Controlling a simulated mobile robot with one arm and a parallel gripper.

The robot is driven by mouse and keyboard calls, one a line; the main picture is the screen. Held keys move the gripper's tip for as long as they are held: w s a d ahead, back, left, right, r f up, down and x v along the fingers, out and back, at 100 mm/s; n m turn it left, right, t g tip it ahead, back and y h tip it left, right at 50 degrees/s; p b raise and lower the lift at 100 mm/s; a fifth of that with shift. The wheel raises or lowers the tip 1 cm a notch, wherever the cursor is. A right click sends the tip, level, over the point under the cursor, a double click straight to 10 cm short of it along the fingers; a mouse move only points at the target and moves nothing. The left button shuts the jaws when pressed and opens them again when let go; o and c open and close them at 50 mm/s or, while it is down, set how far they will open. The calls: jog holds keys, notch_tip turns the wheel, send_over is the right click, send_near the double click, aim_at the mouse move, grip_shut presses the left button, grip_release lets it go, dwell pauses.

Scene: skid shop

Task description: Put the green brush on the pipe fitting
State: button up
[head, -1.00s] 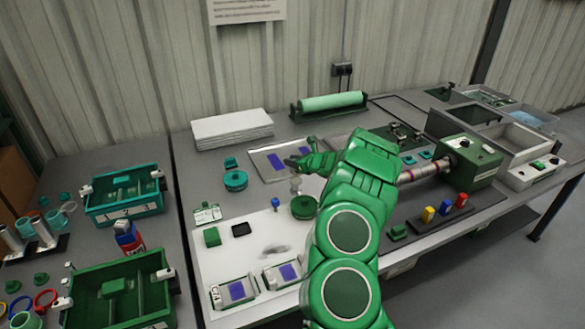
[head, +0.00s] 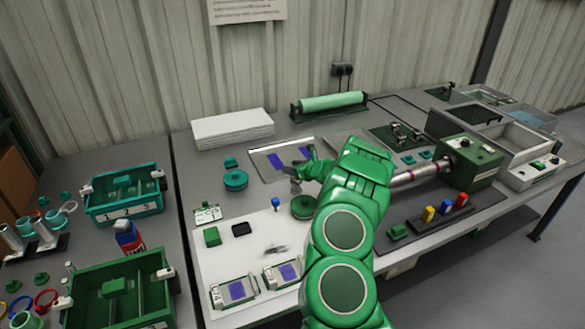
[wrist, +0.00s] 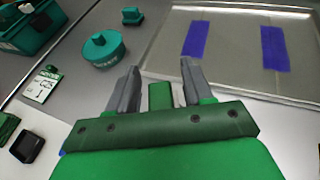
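My gripper (wrist: 160,68) is over the work table, reaching toward the left; it also shows at the end of my green arm in the head view (head: 292,174). Its two grey fingers stand apart in the wrist view. A green block-like piece (wrist: 160,96) shows between them; I cannot tell whether it is the brush, or whether the fingers grip it. A green round piece (head: 303,208) lies just below my gripper. I cannot clearly pick out the pipe fitting; a silver pipe (head: 404,179) runs into the green machine at the right. My arm hides part of the table.
A metal tray with blue strips (head: 255,165) lies beyond my gripper, and a teal round lid (head: 235,180) is left of it. Bins (head: 125,195) stand at the left. The green machine (head: 470,165) and coloured blocks (head: 445,208) are at the right.

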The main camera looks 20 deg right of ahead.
jog(key=shift+r, duration=0.1)
jog(key=shift+s+d+r, duration=0.1)
jog(key=v, duration=1.1)
jog(key=shift+s, duration=0.4)
